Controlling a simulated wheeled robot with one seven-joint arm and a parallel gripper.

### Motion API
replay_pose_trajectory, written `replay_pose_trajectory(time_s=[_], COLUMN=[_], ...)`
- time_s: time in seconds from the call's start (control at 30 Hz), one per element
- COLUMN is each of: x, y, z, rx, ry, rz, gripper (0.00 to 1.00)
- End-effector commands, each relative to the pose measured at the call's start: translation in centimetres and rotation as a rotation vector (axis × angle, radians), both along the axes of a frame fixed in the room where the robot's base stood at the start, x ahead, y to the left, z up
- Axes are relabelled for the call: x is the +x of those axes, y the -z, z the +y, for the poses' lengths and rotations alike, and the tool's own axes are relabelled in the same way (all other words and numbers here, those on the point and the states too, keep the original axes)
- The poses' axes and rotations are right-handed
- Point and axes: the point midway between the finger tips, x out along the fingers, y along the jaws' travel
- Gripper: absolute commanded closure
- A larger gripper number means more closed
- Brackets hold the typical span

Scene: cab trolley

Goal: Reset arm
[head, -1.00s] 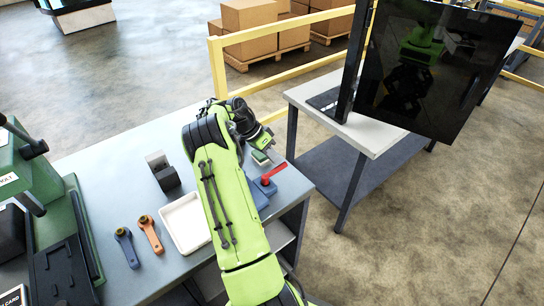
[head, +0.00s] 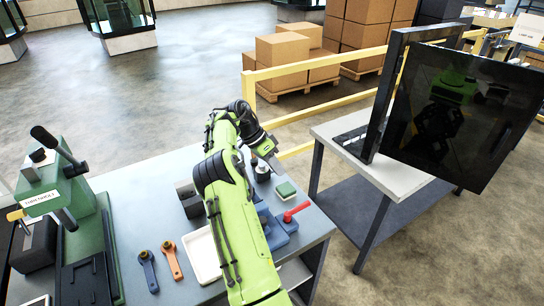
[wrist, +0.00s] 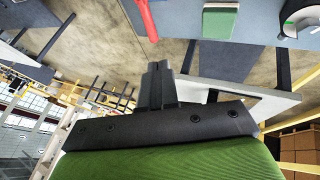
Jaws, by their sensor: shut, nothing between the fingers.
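My green and black arm (head: 225,180) reaches over the grey workbench, bent at the elbow. My gripper (head: 278,168) is above the bench's far right part, near its edge. In the wrist view my gripper (wrist: 157,68) shows its two dark fingers pressed together, with nothing between them. A green-topped block (head: 285,189) lies on the bench just below it in the head view, apart from the fingers. This block also shows at the top of the wrist view (wrist: 220,22).
A blue fixture with a red lever (head: 295,211) stands beside my arm. A yellow rail (head: 330,105) runs behind.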

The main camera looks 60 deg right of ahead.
Motion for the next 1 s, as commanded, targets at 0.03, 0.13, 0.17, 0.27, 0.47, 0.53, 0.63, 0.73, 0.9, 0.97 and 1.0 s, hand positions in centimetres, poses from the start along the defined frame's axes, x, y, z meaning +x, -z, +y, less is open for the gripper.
replay_pose_trajectory(time_s=[0.03,0.13,0.17,0.27,0.47,0.53,0.63,0.73,0.9,0.97,1.0], x=[0.5,1.3,1.4,1.6,1.6,1.6,1.6,1.6,1.6,1.6,1.6], y=[-1.1,-2.2,-2.4,-2.6,-2.5,-2.5,-2.5,-2.5,-2.5,-2.5,-2.5], z=[0.1,0.4,0.5,0.6,0.6,0.6,0.6,0.6,0.6,0.6,0.6], rx=[-0.003,-0.001,-0.001,0.000,0.001,0.001,0.000,0.000,0.000,0.000,0.000], ry=[-0.003,-0.001,0.000,-0.001,0.000,0.000,0.000,0.000,0.000,0.000,0.000], rz=[0.001,0.000,0.000,0.002,0.002,0.001,0.001,0.001,0.001,0.001,0.001], gripper=[1.00,1.00,1.00,1.00,1.00,1.00,1.00,1.00,1.00,1.00,1.00])
